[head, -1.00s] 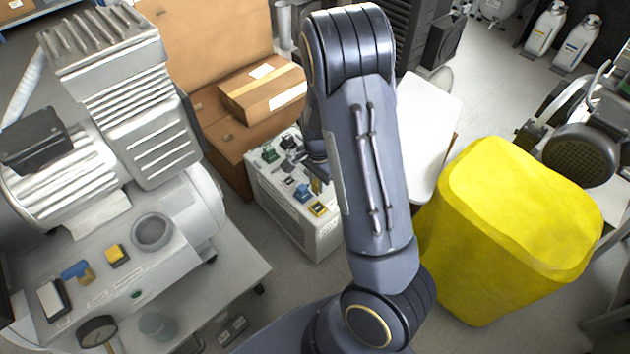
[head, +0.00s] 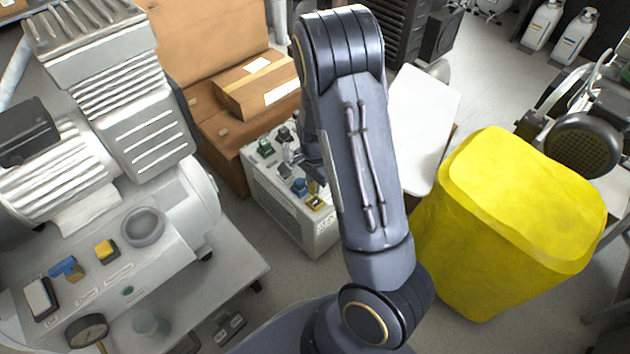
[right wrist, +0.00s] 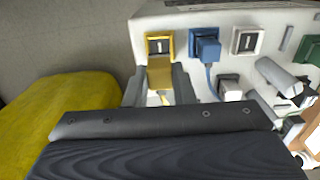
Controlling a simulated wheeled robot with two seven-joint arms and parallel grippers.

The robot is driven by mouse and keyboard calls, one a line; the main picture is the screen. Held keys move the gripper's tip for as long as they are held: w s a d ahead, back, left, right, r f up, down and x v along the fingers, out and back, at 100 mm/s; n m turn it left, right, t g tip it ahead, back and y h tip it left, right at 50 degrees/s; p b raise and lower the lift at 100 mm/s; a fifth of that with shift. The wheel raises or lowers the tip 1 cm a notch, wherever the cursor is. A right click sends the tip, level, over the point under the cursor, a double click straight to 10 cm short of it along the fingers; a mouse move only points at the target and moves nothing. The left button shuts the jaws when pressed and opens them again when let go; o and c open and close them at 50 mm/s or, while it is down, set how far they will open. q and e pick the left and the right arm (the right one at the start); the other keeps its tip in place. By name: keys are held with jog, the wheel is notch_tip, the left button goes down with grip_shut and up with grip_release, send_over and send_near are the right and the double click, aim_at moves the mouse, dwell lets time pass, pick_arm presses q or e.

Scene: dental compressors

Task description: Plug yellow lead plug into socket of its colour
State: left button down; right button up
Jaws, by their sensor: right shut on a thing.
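The yellow lead plug (right wrist: 160,77) is between the fingers of my right gripper (right wrist: 158,86), which is shut on it. The yellow socket (right wrist: 160,45) is directly beyond the plug in the right wrist view, its dark slot still visible. The plug's front is close to the socket's lower edge; I cannot tell whether they touch. In the head view the yellow socket (head: 315,203) is at the near right corner of the white box (head: 322,238); my right gripper (head: 316,172) is partly hidden behind my arm. My left gripper is not in view.
A blue plug (right wrist: 206,50) sits in the socket beside the yellow one. A yellow bin (head: 500,230) stands right of my arm; a compressor (head: 110,130) stands left.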

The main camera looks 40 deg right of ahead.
jog(key=shift+f+b, duration=0.95)
jog(key=shift+f, duration=0.65)
jog(key=shift+f, duration=0.25)
jog(key=shift+f, duration=0.8)
dwell(0.5)
jog(key=o, duration=1.4)
jog(key=shift+c, duration=0.2)
jog(key=shift+r, duration=0.1)
notch_tip(320, 180, up, 7)
jog(key=p, duration=0.6)
jog(key=shift+p, duration=0.3)
